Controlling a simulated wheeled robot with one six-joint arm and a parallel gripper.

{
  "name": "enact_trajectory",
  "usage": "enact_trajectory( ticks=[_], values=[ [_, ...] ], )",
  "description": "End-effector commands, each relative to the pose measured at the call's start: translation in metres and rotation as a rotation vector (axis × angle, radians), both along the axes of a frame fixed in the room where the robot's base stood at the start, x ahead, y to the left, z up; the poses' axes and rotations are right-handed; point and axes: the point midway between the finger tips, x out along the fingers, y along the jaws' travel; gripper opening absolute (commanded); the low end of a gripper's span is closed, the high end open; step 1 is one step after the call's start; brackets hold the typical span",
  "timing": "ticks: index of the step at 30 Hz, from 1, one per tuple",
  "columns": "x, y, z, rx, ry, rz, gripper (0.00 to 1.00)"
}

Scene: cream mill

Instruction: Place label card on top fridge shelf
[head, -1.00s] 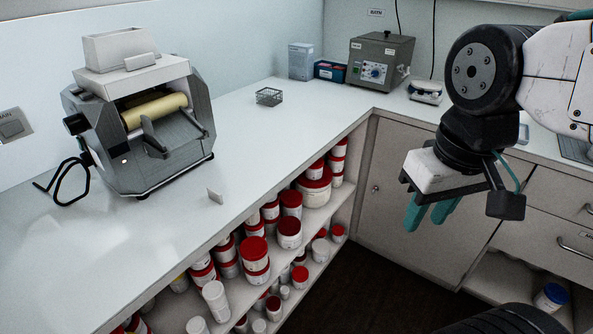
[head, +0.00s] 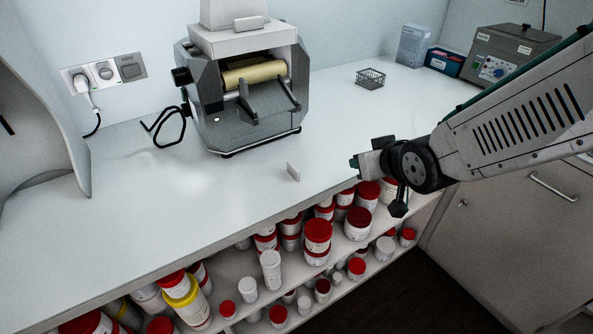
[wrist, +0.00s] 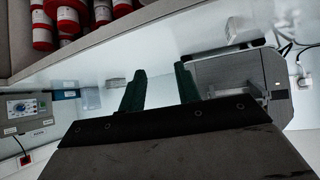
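The small pale label card (head: 293,172) stands upright on the white counter (head: 220,195), in front of the mill and near the front edge. My gripper (head: 354,161) is at counter height to the right of the card, pointing left and apart from it. In the wrist view its two teal fingers are spread with nothing between them (wrist: 161,86). A small pale shape above the mill there appears to be the card (wrist: 233,27). No fridge or fridge shelf is in view.
The roller mill (head: 245,100) stands behind the card, its black cable at left. Red-lidded jars (head: 318,232) fill the open shelves below the counter. A wire basket (head: 370,78), a blue box (head: 444,61) and a grey bath unit (head: 510,55) stand farther right. A grey curved panel (head: 40,110) is at left.

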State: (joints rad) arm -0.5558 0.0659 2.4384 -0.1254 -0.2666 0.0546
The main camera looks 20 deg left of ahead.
Motion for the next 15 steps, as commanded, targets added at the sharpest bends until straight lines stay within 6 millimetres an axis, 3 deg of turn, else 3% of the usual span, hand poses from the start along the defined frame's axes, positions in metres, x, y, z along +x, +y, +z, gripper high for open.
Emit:
enact_trajectory(
  ticks=[1, 3, 6, 9, 15],
  values=[
    [-0.003, 0.031, -0.016, 0.029, -0.029, 0.058, 0.33],
    [-0.008, 0.065, -0.028, 0.083, -0.081, 0.121, 0.33],
    [-0.017, 0.099, -0.039, 0.145, -0.132, 0.187, 0.33],
    [-0.024, 0.118, -0.046, 0.184, -0.162, 0.224, 0.33],
    [-0.023, 0.135, -0.052, 0.212, -0.182, 0.247, 0.33]
  ],
)
